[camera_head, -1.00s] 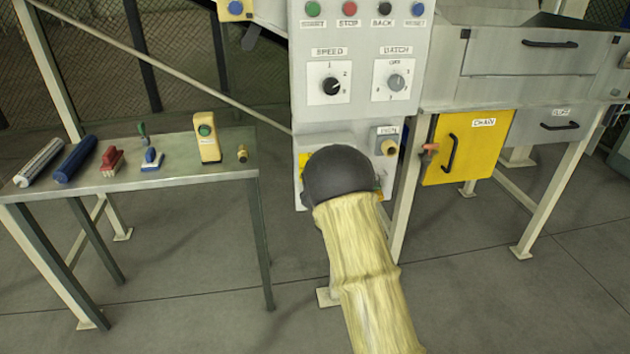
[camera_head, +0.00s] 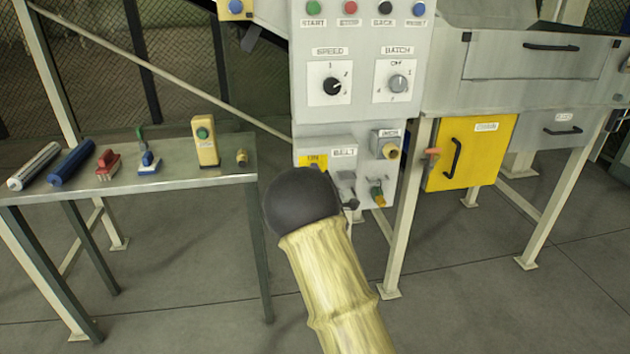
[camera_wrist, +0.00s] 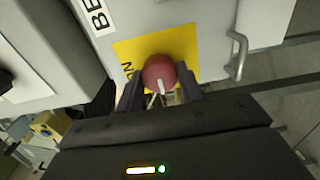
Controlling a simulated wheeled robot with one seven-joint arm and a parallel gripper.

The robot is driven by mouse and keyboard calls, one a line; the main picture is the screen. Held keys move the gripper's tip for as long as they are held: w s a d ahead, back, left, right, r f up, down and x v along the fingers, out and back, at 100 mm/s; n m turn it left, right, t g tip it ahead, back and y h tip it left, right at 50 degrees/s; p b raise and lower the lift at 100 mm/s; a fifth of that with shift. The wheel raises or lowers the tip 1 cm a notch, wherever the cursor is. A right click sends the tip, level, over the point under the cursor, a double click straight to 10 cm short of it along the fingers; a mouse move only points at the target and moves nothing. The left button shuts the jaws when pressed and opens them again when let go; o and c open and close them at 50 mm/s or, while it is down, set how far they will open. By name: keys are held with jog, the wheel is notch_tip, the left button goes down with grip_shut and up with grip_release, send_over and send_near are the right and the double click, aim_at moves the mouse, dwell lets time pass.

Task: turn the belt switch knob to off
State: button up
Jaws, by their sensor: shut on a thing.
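The belt switch knob (camera_wrist: 158,73) is a round red knob with a white pointer mark, on a yellow plate (camera_wrist: 132,50) in the wrist view. The mark points toward the bottom of that picture; the word ON is on the plate to the knob's left. My gripper (camera_wrist: 160,88) has one dark finger on each side of the knob and is shut on it. In the head view the yellow ON plate (camera_head: 313,160) shows beside the BELT label, above my arm's dark joint. The knob is hidden there.
A metal handle (camera_wrist: 238,55) sticks out right of the knob in the wrist view. In the head view, the yellow CHAIN door (camera_head: 485,150) with an orange knob is to the right. A table (camera_head: 200,178) with brushes and rollers stands left.

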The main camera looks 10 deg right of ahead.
jog(key=shift+f, duration=0.1)
dwell(0.3)
jog(key=o, duration=1)
jog(key=s, duration=1.7)
jog(key=shift+s+p, duration=0.25)
jog(key=shift+p, duration=0.05)
